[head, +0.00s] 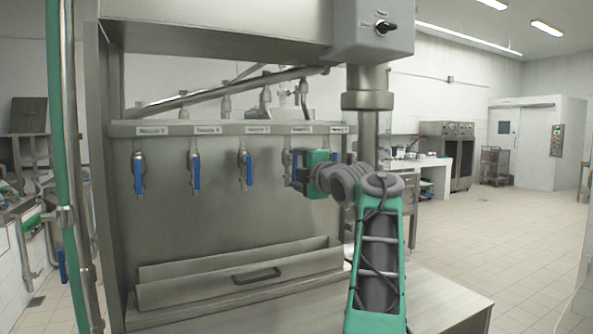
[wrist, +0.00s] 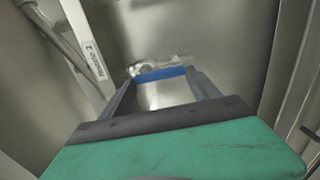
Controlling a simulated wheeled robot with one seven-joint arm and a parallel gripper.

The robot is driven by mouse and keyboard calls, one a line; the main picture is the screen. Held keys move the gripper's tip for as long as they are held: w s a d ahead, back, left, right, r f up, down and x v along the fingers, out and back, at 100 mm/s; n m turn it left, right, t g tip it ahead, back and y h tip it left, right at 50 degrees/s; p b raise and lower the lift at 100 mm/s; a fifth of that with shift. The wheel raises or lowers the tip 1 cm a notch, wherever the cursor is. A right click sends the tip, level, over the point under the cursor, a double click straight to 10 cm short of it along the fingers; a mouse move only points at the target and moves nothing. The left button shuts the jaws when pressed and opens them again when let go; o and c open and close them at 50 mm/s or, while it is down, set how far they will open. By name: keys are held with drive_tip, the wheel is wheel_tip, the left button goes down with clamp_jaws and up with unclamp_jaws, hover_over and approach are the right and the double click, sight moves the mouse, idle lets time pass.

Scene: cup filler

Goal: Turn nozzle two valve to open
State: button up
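The nozzle two valve is under the second label from the right on the filler's rail. Its blue handle (wrist: 160,74) shows in the wrist view beside the "Nozzle 2" label (wrist: 91,60). The handle spans the gap between my fingertips, lengthwise from one finger to the other. My gripper (wrist: 161,80) is open, with one finger near each end of the handle. I cannot tell whether either finger touches it. In the head view my gripper (head: 291,170) is at this valve, and its green body and my arm hide part of it.
Several other blue-handled valves hang along the rail, such as those of nozzle three (head: 246,170) and nozzle four (head: 195,172), handles pointing down. A steel tray with a dark handle (head: 257,274) sits below. A vertical post (head: 368,120) stands close right of my gripper.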

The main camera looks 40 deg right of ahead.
drive_tip(key=o, duration=0.5)
drive_tip(key=shift+c, duration=0.2)
drive_tip(key=b+v, duration=0.2)
drive_tip(key=v, duration=0.5)
drive_tip(key=shift+s, duration=0.4)
drive_tip(key=shift+a, duration=0.1)
